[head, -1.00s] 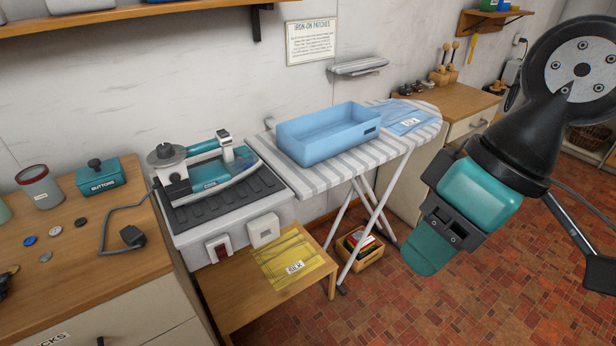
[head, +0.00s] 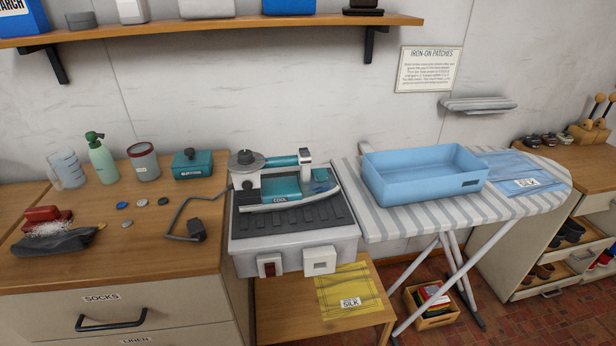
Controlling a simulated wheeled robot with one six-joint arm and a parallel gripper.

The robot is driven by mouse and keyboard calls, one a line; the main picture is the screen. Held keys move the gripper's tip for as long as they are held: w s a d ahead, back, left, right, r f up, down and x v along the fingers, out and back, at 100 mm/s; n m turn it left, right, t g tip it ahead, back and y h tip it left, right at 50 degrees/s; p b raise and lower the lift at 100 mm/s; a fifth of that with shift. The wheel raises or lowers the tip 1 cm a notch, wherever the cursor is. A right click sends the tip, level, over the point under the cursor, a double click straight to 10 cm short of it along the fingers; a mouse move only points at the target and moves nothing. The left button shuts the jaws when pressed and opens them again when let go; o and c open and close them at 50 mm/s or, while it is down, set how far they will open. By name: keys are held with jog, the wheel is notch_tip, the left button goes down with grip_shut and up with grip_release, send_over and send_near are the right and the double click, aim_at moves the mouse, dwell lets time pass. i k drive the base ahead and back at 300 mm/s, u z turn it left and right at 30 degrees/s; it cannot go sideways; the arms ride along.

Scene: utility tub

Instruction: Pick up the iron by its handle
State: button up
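The teal and white iron (head: 287,190) rests on a dark ribbed pad on a light grey stand (head: 295,247). Its teal handle (head: 281,161) runs along the top, between a grey dial at the left and a white upright post at the right. A label reading COOL shows on its side. A dark cord (head: 181,214) runs from its left side to a black plug on the wooden counter. My gripper is not in this view.
A blue bin (head: 424,173) stands on the striped ironing board (head: 400,217) just right of the iron. The wooden counter (head: 150,255) at left holds a spray bottle (head: 101,161), a teal box (head: 193,164), buttons and a brush. A shelf (head: 215,28) overhangs behind.

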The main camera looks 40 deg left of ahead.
aim_at(255, 195)
jog(key=u, duration=0.1)
jog(key=i, duration=0.85)
jog(key=u, duration=1.25)
jog(key=i, duration=0.8)
jog(key=u, duration=0.9)
